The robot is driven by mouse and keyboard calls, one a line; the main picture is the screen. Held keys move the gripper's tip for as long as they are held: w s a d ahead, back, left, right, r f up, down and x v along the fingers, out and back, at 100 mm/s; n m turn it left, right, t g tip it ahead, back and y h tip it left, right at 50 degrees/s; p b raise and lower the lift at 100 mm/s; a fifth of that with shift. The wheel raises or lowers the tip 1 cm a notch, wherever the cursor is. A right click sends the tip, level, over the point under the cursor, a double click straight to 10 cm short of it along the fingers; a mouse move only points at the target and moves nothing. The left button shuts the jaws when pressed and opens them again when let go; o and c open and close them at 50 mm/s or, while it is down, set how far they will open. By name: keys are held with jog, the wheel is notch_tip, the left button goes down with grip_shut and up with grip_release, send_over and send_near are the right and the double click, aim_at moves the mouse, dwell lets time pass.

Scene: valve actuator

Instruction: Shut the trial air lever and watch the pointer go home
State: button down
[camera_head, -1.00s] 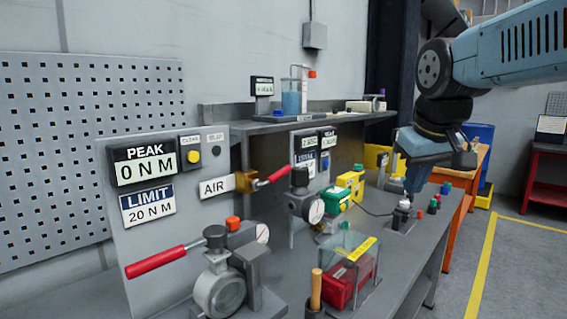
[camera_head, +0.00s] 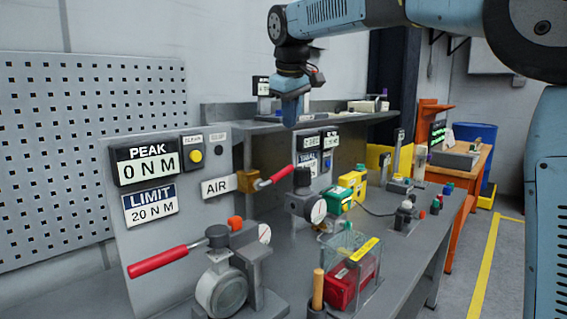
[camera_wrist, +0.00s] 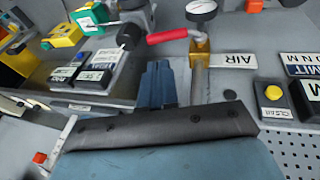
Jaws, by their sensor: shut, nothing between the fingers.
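The air lever has a red handle (camera_head: 273,176) on a brass valve (camera_head: 247,181), beside the white AIR label (camera_head: 216,187) on the grey panel. The handle points to the right, slanting up a little. In the wrist view the red handle (camera_wrist: 167,36), the brass valve (camera_wrist: 199,47) and the AIR label (camera_wrist: 232,61) lie just beyond my gripper (camera_wrist: 158,68). My gripper (camera_head: 290,122) is shut and empty, above the handle and apart from it. A gauge (camera_head: 318,211) stands right of the lever; its pointer is too small to read.
A second red lever (camera_head: 158,261) sticks out at the lower left by a round fitting. A clear box (camera_head: 352,246) with a red block stands at the front right. A shelf (camera_head: 375,118) runs behind my gripper. The PEAK display (camera_head: 147,165) reads 0 NM.

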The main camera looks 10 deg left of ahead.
aim_at(284, 170)
jog(key=x, duration=0.9)
jog(key=a+x, duration=0.1)
jog(key=x, duration=0.4)
jog(key=shift+w+a, duration=0.1)
jog(key=shift+w, duration=0.1)
